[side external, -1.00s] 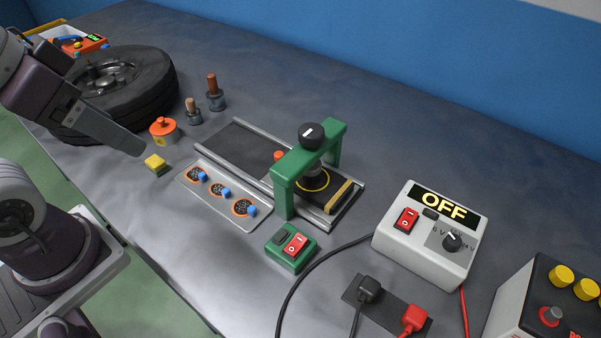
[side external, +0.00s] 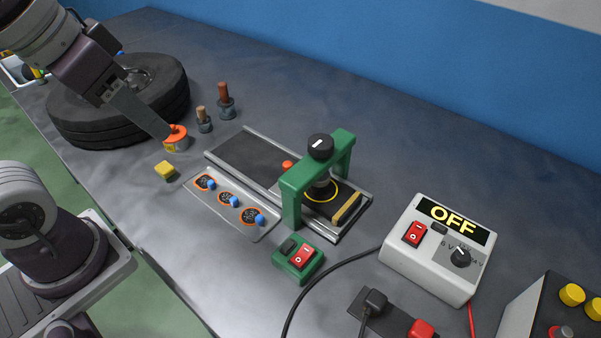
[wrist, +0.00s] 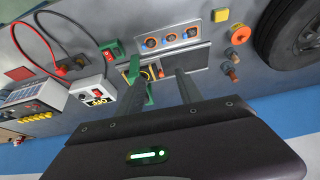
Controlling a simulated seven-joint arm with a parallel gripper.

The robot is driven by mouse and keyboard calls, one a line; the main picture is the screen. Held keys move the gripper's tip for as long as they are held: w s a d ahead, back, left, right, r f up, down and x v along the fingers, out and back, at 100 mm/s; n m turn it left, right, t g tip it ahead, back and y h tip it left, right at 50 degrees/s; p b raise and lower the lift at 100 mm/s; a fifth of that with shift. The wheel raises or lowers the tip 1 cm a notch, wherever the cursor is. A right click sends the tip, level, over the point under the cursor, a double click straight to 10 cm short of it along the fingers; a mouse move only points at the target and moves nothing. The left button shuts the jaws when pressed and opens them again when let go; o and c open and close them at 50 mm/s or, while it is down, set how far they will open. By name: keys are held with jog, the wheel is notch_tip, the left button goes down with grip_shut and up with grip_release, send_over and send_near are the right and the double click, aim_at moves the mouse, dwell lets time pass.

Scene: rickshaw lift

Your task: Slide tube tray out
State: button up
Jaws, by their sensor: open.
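The tube tray (side external: 322,202) is a dark plate with a yellow ring and a tan bar (side external: 347,208) at its right end. It sits in a metal rail track (side external: 245,157) under a green press frame (side external: 291,203) with a black knob (side external: 320,147). The press also shows in the wrist view (wrist: 134,70), with the tan bar small beside it. My gripper (side external: 168,132) is up and left of the press, near the orange-topped pot in the picture. Its two fingers (wrist: 160,88) are apart and empty. It is clear of the tray.
The orange-topped pot (side external: 175,143), a yellow block (side external: 165,170) and a tyre (side external: 70,123) lie left. A panel with blue knobs (side external: 231,216) lies in front of the track. A green switch box (side external: 298,264) and a white OFF power box (side external: 430,262) stand right, with cables.

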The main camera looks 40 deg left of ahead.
jog(key=w+f+g, duration=0.2)
jog(key=w, duration=0.8)
jog(key=m+g, duration=0.2)
jog(key=g, duration=0.1)
send_over(287, 163)
jog(key=shift+h, duration=0.3)
notch_tip(287, 163, down, 15)
jog(key=shift+a+f, duration=0.15)
jog(key=f, duration=0.7)
jog(key=shift+d+f, duration=0.2)
jog(key=shift+f, duration=0.1)
jog(key=shift+c, duration=0.2)
grip_shut()
jog(key=shift+r, duration=0.1)
